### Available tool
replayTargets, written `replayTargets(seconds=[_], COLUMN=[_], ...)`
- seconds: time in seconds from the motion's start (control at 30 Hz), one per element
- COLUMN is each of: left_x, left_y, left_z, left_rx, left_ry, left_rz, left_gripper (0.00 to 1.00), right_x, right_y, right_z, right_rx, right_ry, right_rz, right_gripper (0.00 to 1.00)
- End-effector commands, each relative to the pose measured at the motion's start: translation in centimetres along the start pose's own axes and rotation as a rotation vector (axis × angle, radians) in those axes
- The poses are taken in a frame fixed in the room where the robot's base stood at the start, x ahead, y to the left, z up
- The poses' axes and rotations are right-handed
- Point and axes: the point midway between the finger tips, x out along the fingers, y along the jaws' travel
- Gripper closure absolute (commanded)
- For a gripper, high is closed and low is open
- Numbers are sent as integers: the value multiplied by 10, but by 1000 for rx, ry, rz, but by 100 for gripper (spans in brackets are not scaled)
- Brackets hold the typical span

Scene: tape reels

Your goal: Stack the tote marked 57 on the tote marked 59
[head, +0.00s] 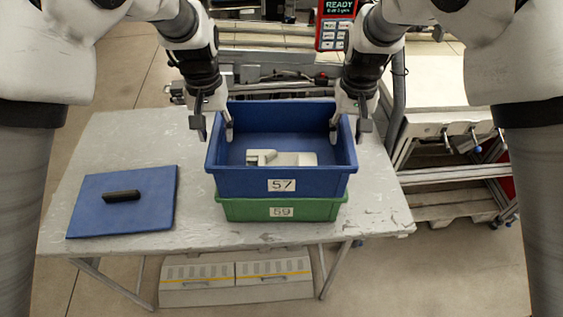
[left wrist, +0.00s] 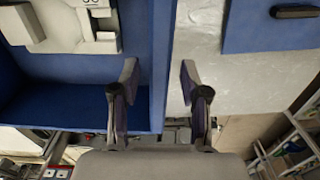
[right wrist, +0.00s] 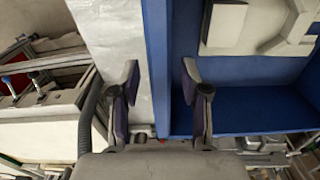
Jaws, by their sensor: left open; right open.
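The blue tote marked 57 (head: 240,184) sits on top of the green tote marked 59 (head: 245,210), upright and roughly lined up with it on the table. A pale grey-white object (head: 290,159) lies inside the blue tote. My left gripper (head: 212,130) is open at the blue tote's left wall, one finger inside and one outside; the left wrist view (left wrist: 151,85) shows the wall between the fingers with gaps. My right gripper (head: 348,128) is open at the right wall, which also stands between its fingers in the right wrist view (right wrist: 160,85). Neither gripper clamps the wall.
The grey worn table (head: 120,145) has a flat blue lid (head: 95,215) with a black handle (head: 122,196) at its left. The table's right part is clear. Machinery and a red device reading READY (head: 337,22) stand behind. A light bench (head: 445,125) stands at right.

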Motion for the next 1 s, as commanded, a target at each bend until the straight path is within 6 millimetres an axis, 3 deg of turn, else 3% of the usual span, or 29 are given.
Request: replayTargets(seconds=[0.5,0.73,1.0], left_x=[-109,-117,-117], left_y=[0,0,0], left_z=[0,1,1], left_rx=[0,0,0], left_ry=[4,1,1], left_rz=[0,-1,0], left_gripper=[55,55,55], right_x=[0,-15,-83], right_y=[0,0,0], right_z=[0,-1,0], right_rx=[0,0,0], right_ry=[1,3,6], right_rz=[-1,-1,-2], right_gripper=[55,55,55])
